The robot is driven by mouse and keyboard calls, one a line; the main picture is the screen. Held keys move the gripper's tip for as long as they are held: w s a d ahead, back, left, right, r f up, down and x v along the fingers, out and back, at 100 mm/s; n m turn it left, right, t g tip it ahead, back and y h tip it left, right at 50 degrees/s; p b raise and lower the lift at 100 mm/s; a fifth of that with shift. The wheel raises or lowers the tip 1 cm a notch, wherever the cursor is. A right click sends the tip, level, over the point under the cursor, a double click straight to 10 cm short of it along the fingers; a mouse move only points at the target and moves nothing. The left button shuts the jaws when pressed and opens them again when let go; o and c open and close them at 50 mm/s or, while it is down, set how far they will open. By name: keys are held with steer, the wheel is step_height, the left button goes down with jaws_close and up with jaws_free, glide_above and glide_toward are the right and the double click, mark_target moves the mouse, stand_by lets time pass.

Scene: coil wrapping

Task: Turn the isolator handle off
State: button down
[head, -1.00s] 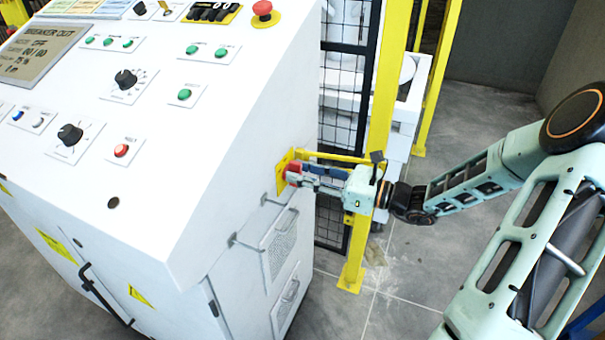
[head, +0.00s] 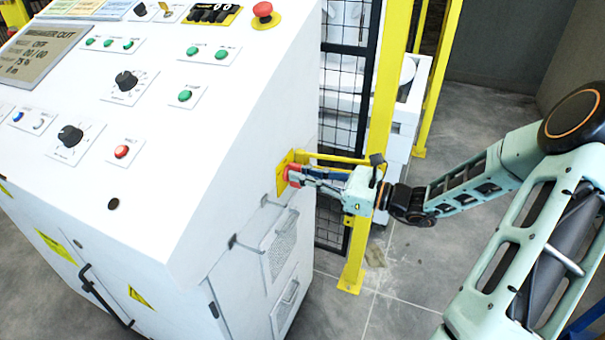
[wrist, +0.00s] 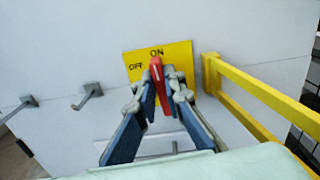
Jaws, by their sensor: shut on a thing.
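The isolator is a yellow plate (wrist: 182,54) with a red handle (wrist: 157,70) on the side wall of the white cabinet. In the wrist view the plate reads ON at the top and OFF at the left. The red handle stands nearly upright, its tip just below ON. My gripper (wrist: 161,88) is shut on the handle, one finger on each side. In the head view my gripper (head: 303,176) reaches the cabinet side from the right, and the red handle shows at its fingertips.
A yellow rail (wrist: 245,95) sticks out of the wall close to the right of the plate. Two grey hooks (wrist: 91,92) are on the left. A yellow post (head: 382,110) and black mesh fence stand behind the gripper. Open floor (head: 420,270) lies to the right.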

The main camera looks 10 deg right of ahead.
steer(key=shift+s+a+f+n+b, duration=0.1)
steer(key=shift+s+f+n+b, duration=0.1)
steer(key=shift+n+b, duration=2)
steer(key=shift+s+a+f+n+b, duration=0.2)
steer(key=shift+n+b, duration=0.75)
steer(key=shift+n, duration=2.45)
steer(key=shift+d+f+n+b, duration=0.1)
steer(key=shift+f+n+b, duration=0.15)
steer(key=shift+n+b, duration=1.95)
steer(key=shift+n+p, duration=0.55)
steer(key=shift+n, duration=0.25)
steer(key=c, duration=2)
jaws_free()
steer(key=shift+r, duration=0.1)
steer(key=v, duration=1.2)
